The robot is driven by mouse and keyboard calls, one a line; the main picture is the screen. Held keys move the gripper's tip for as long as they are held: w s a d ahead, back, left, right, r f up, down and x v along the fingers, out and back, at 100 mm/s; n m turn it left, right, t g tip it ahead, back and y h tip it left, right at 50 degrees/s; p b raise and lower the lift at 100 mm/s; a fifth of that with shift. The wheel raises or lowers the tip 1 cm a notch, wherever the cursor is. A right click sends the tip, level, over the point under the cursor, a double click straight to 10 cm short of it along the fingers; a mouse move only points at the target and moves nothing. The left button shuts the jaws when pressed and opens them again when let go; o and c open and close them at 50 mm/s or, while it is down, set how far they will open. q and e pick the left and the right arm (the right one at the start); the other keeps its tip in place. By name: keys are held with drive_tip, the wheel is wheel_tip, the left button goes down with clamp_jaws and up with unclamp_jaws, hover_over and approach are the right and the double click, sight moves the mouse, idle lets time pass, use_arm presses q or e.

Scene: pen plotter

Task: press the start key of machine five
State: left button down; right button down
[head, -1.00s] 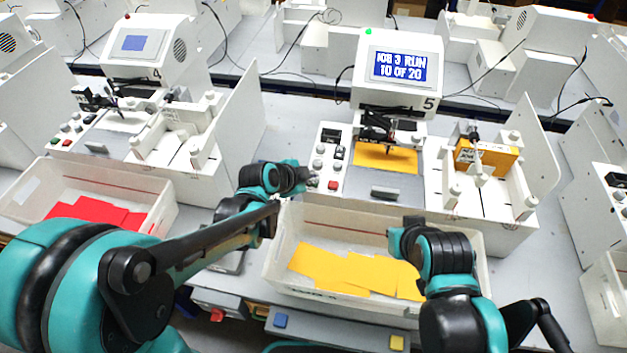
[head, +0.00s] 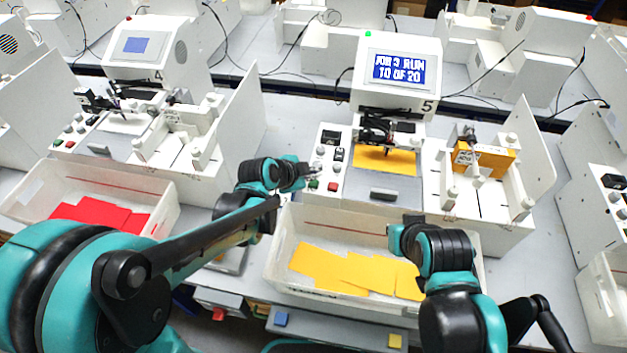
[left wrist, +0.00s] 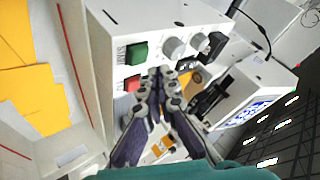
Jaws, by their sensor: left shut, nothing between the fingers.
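Machine five (head: 398,68) has a lit screen reading "JOB 3 RUN 10 OF 20" and a green lamp on top. Its control panel (head: 327,160) is at the left of its front. The green start key (head: 314,184), labelled START, shows large in the left wrist view (left wrist: 137,53). A red key (head: 333,187) sits beside it. My left gripper (head: 313,170) is shut and empty over the panel. In the left wrist view its tips (left wrist: 160,74) lie just beside the green and red keys; contact cannot be told.
A white bin (head: 330,226) with yellow cards stands before machine five. Grey knobs (left wrist: 173,47) and a black switch are close to the start key. Machine four (head: 146,50) and a bin with red cards are at the left.

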sight(310, 185)
use_arm(q)
drive_tip(key=shift+r+p, duration=1.5)
drive_tip(key=shift+r, duration=0.65)
drive_tip(key=shift+s+a, duration=0.15)
drive_tip(key=shift+a, duration=0.05)
drive_tip(key=s+a+f+n+y+b, duration=0.2)
drive_tip(key=s+a+n+b, duration=0.2)
drive_tip(key=s+a+n, duration=0.4)
drive_tip(key=s+a+f+n+y+b, duration=0.2)
drive_tip(key=s+a+n+y+b, duration=0.1)
drive_tip(key=s+a+n, duration=0.5)
drive_tip(key=s+a+b, duration=0.1)
drive_tip(key=s, duration=0.2)
drive_tip(key=shift+s, duration=0.35)
